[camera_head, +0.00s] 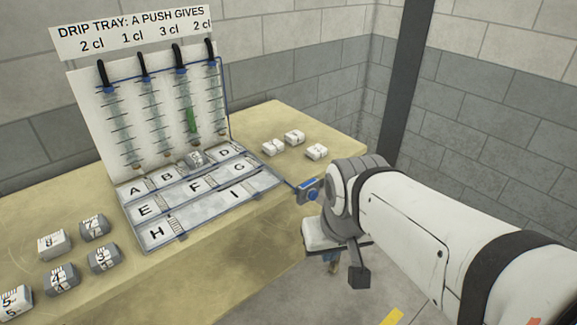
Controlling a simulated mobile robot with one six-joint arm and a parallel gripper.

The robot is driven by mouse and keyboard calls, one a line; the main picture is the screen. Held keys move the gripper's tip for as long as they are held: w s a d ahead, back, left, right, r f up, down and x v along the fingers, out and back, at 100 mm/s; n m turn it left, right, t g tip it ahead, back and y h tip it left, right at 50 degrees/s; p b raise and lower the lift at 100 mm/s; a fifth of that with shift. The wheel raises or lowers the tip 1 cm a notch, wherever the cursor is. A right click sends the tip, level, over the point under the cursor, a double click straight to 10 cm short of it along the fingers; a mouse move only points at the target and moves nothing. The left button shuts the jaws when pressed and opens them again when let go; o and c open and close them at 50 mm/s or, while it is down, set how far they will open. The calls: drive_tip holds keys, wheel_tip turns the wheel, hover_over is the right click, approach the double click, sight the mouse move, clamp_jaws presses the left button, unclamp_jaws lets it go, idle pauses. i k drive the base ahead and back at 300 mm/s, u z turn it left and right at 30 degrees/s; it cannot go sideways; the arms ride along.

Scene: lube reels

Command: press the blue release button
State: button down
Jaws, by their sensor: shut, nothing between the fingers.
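The blue release button (313,195) is on a small grey box at the right edge of the table, beside the lettered tray. A thin blue line runs from the tube panel toward that box. My gripper (359,277) hangs below my wrist, to the right of and lower in the picture than the button. It looks shut and empty, and apart from the button. My wrist is close to the right of the box. The fingertips are small and partly unclear.
The tube panel (88,95) stands behind the lettered tray (208,208); one tube holds green fluid (191,119). A grey block (195,159) sits in the tray's back row. Numbered blocks (104,259) lie front left; white blocks (294,137) lie back right. A dark post (408,80) stands behind.

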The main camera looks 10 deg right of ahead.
sight(313, 194)
drive_tip(key=u, duration=0.15)
drive_tip(key=i, duration=1)
drive_tip(key=u, duration=0.05)
